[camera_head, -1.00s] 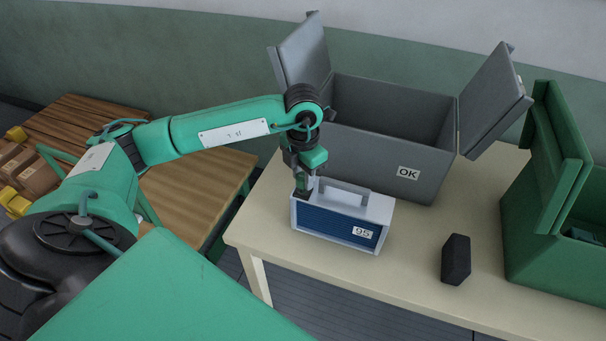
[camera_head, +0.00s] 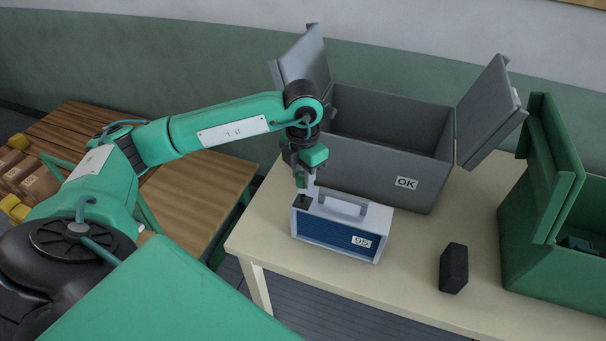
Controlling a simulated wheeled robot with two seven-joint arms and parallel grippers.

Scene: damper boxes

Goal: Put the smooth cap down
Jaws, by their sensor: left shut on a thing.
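My left gripper (camera_head: 302,176) points down just above the left end of a white and blue box (camera_head: 345,232) with a handle and a label reading about "95". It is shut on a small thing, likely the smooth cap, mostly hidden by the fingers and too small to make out. A dark square patch (camera_head: 303,202) on the box's top lies right below the fingertips, with a small gap between. My right gripper is not in view.
A grey open box (camera_head: 385,166) labelled "OK" stands behind, its flaps raised. A green open box (camera_head: 540,245) stands at right. A small black block (camera_head: 453,268) is on the cream table (camera_head: 420,235). A wooden bench (camera_head: 205,190) is at left.

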